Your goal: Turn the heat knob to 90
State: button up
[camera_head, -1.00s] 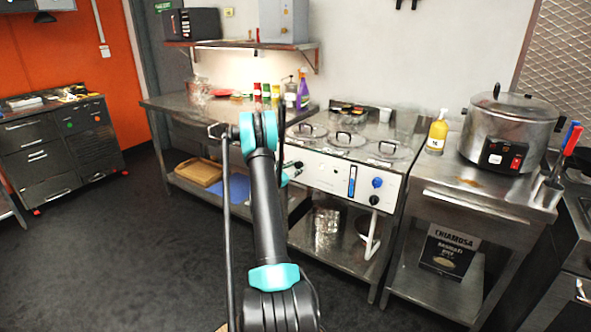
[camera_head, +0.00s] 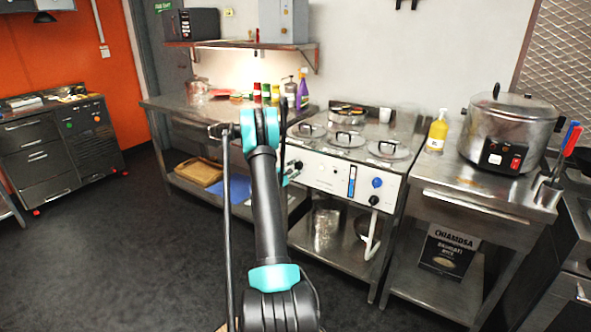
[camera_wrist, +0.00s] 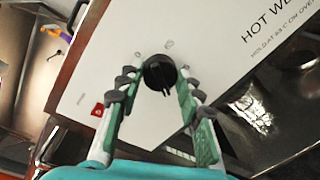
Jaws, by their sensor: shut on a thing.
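The heat knob (camera_wrist: 159,73) is a round black knob on a white control panel (camera_wrist: 205,40) in the wrist view. My gripper (camera_wrist: 157,82) has its green-padded fingers on either side of the knob, shut on it. In the head view the panel (camera_head: 335,176) is the front of a steel warmer with several lidded pots. My gripper is at the panel's left end there, and my arm mostly hides it. A blue knob (camera_head: 377,183) and a black knob (camera_head: 374,200) show at the panel's right.
A steel counter (camera_head: 165,104) with bottles stands left of the warmer. At right, a steel table (camera_head: 470,195) holds a large cooker (camera_head: 508,130) and a yellow bottle (camera_head: 437,132). The dark floor (camera_head: 130,250) at left is clear.

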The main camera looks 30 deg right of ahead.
jog(key=shift+s, duration=0.1)
dwell(0.4)
jog(key=o, duration=1.2)
jog(key=shift+c, duration=0.2)
jog(key=f+v, duration=0.1)
jog(key=v, duration=1.1)
jog(key=shift+r, duration=0.45)
jog(key=s+a+r+m+y, duration=0.3)
jog(key=s+a, duration=0.3)
jog(key=a, duration=0.2)
jog(key=s+a+r+m+y, duration=0.3)
jog(key=s+a+y, duration=0.15)
jog(key=a, duration=0.25)
jog(key=s+a+f+m+g+y, duration=0.2)
jog(key=s+a+y, duration=0.6)
jog(key=s+a, duration=1.6)
jog(key=shift+s+a+f+m, duration=0.15)
jog(key=shift+s+f+m, duration=0.5)
jog(key=shift+f+m, duration=0.15)
